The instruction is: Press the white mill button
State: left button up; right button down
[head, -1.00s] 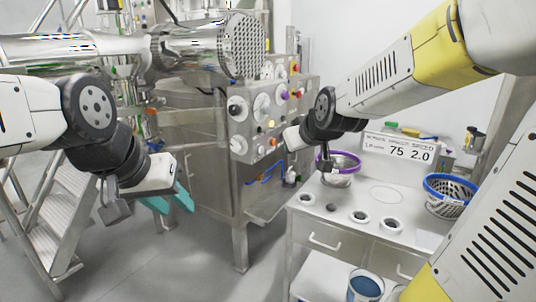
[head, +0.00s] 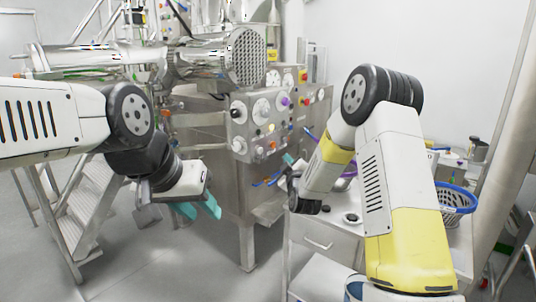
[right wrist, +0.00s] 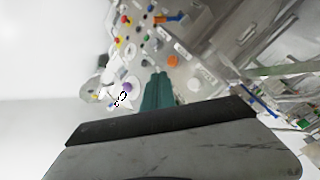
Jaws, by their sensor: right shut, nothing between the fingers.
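The steel control panel (head: 262,125) stands in the middle of the head view, with dials and coloured buttons on its face. In the right wrist view a pale, whitish round button (right wrist: 195,85) shows on the panel, beside an orange one (right wrist: 173,61); I cannot read its label. My right gripper (head: 289,159) is shut and empty, its teal fingers in front of the panel's lower right side. In the right wrist view the shut fingers (right wrist: 158,90) point at the panel face; contact cannot be told. My left gripper (head: 198,209) is open and empty, low at the left.
A perforated steel drum (head: 246,57) sits above the panel. A white bench (head: 322,228) stands at right, partly hidden by my right arm, with a blue-rimmed basket (head: 457,196). Metal steps (head: 85,215) stand at left.

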aim_at(260, 150)
jog(key=shift+f, duration=0.1)
dwell(0.3)
jog(key=w+a, duration=0.5)
jog(key=a, duration=0.2)
dwell(0.3)
jog(key=shift+w+a, duration=0.15)
jog(key=shift+a, duration=0.05)
dwell(1.8)
jog(key=shift+w+a, duration=0.15)
jog(key=shift+a, duration=0.05)
